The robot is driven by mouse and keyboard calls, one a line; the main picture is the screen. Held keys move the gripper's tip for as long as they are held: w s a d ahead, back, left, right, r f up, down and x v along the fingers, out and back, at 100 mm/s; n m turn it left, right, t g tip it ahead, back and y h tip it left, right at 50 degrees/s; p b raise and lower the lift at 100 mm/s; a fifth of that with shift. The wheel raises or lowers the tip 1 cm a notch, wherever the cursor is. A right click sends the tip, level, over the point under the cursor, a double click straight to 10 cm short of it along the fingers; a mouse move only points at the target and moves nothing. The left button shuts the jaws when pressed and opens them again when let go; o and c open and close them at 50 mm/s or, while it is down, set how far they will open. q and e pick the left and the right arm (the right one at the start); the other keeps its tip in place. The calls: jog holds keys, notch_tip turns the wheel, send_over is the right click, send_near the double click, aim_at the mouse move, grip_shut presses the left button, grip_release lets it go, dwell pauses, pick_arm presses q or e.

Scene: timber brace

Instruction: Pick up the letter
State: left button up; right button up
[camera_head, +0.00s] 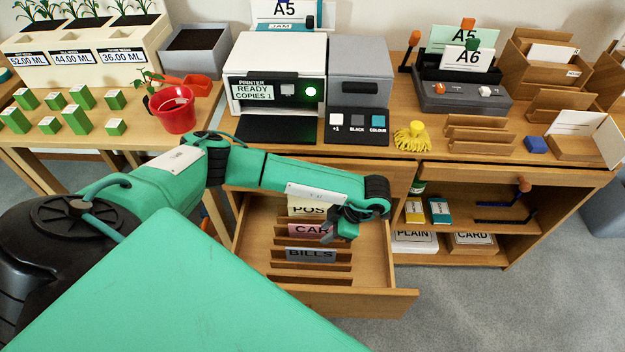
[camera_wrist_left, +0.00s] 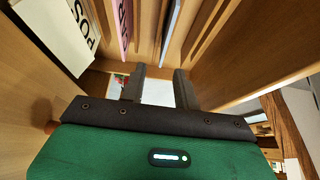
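My left gripper (camera_head: 345,222) reaches into the open drawer (camera_head: 365,295), beside the cards marked POS, CAR and BILLS. In the left wrist view the two dark fingers (camera_wrist_left: 160,76) stand apart, open. A flat white piece with a coloured patch, perhaps the letter (camera_wrist_left: 156,92), shows low in the drawer beyond and between the fingers. The fingers and palm hide part of it, and I cannot tell whether they touch it. In the head view I cannot make it out. My right gripper is not in view.
Wooden dividers and the BILLS card (camera_head: 311,255) stand close to the left gripper, with the drawer walls around. The printer (camera_head: 280,75) is on the desk above. Open shelves (camera_head: 465,225) lie to the right. A red pot (camera_head: 173,110) stands on the left table.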

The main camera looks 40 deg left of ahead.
aim_at(311, 249)
pick_arm(q)
jog(key=x, duration=0.7)
jog(key=d+b+x, duration=0.1)
jog(key=x, duration=0.2)
jog(key=shift+s+f, duration=0.4)
jog(key=shift+f, duration=0.15)
jog(key=shift+a+f, duration=0.15)
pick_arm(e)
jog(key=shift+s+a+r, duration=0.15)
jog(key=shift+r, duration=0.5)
pick_arm(q)
jog(key=shift+f, duration=0.2)
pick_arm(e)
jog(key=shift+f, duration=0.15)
pick_arm(q)
grip_shut()
